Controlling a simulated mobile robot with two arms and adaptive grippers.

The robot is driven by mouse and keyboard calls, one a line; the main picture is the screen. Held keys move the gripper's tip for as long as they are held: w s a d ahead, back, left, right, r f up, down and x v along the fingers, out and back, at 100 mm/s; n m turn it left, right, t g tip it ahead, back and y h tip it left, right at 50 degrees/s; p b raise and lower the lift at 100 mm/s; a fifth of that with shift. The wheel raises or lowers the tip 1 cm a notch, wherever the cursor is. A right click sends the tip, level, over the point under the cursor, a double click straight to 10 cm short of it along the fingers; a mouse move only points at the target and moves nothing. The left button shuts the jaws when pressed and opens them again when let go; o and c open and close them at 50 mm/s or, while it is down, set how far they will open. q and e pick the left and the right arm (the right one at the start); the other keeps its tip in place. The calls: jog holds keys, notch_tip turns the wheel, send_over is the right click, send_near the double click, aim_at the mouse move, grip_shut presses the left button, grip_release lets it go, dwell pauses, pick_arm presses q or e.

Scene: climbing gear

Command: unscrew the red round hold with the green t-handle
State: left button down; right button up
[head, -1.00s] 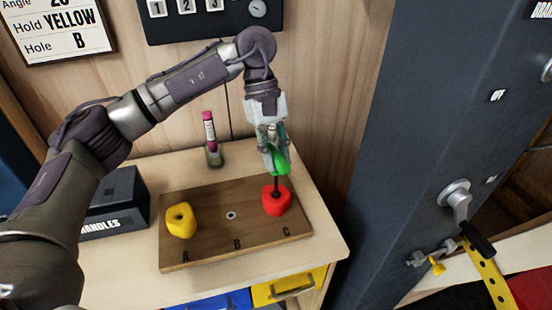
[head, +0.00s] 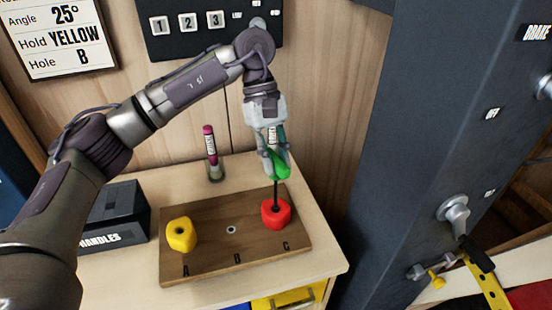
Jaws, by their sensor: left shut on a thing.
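The red round hold (head: 276,214) sits on the wooden board (head: 215,262) at hole C. The green t-handle (head: 279,170) stands above it, its dark shaft running down to the middle of the red hold. My left gripper (head: 274,163) is shut on the green handle, pointing down. Whether the shaft tip is seated in the hold's bolt cannot be told. My right gripper is not in view.
A yellow hold (head: 181,235) is at A on the board; the middle hole B (head: 231,229) is empty. A black handles box (head: 117,215) stands left. A magenta-capped tube (head: 210,145) stands behind the board. A dark panel (head: 400,180) rises at right.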

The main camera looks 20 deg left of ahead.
pick_arm(q)
jog(key=m+y, duration=0.1)
jog(key=m, duration=0.2)
jog(key=shift+g+b, duration=0.3)
jog(key=shift+g, duration=0.1)
jog(key=m+p, duration=0.2)
jog(key=m+y+p, duration=0.1)
jog(key=m, duration=0.1)
jog(key=shift+w+d+r+g+y+p, duration=0.1)
jog(key=shift+r+g+y+p, duration=0.2)
jog(key=shift+r+p, duration=0.1)
jog(key=shift+f+m+y, duration=0.25)
jog(key=shift+m+y, duration=0.05)
jog(key=shift+m, duration=0.6)
jog(key=shift+f, duration=0.15)
